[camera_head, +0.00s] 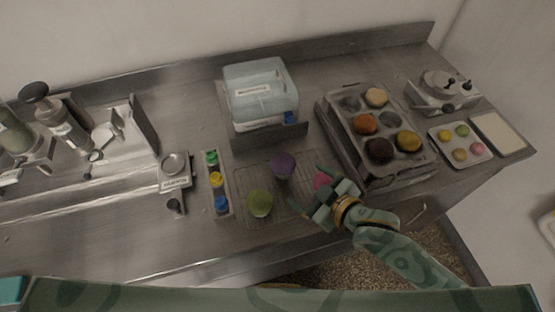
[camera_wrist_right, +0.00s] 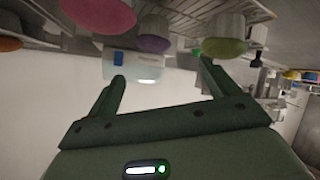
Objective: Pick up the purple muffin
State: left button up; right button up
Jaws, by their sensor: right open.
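The purple muffin (camera_head: 283,166) sits on a wire cooling rack (camera_head: 244,172) in the head view, behind a green muffin (camera_head: 260,203). A pink muffin (camera_head: 322,180) is partly hidden by my right gripper (camera_head: 305,187). That gripper is open and empty, to the right of and nearer than the purple muffin, not around it. The right wrist view is upside down. There the purple muffin (camera_wrist_right: 154,43) shows beyond the two spread fingers (camera_wrist_right: 161,70), between the pink muffin (camera_wrist_right: 98,16) and the green muffin (camera_wrist_right: 223,46). My left gripper is not in view.
A muffin tin (camera_head: 345,141) with several muffins stands right of the rack. A pale blue box (camera_head: 259,90) is behind it. A holder with coloured-capped bottles (camera_head: 216,181) stands left. A small tray of coloured rounds (camera_head: 461,143) lies far right.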

aim_at(290, 169)
jog(key=x, duration=0.4)
jog(key=shift+w+d+f+b, duration=0.25)
jog(key=shift+w+b, duration=0.05)
jog(key=shift+b, duration=0.1)
jog(key=x, duration=0.2)
jog(key=shift+w+f, duration=0.2)
jog(key=shift+w, duration=0.1)
jog(key=shift+a, duration=0.2)
jog(key=b+x, duration=0.1)
jog(key=x, duration=0.4)
jog(key=shift+w+d+f+b, duration=0.2)
jog(key=shift+w+f+b, duration=0.05)
jog(key=shift+w+b, duration=0.15)
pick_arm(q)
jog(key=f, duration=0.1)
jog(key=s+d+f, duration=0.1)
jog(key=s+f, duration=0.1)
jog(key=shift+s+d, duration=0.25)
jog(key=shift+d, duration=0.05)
pick_arm(e)
jog(key=shift+s+r, duration=0.1)
jog(key=shift+s, duration=0.05)
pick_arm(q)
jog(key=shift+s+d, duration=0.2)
pick_arm(e)
jog(key=c, duration=0.8)
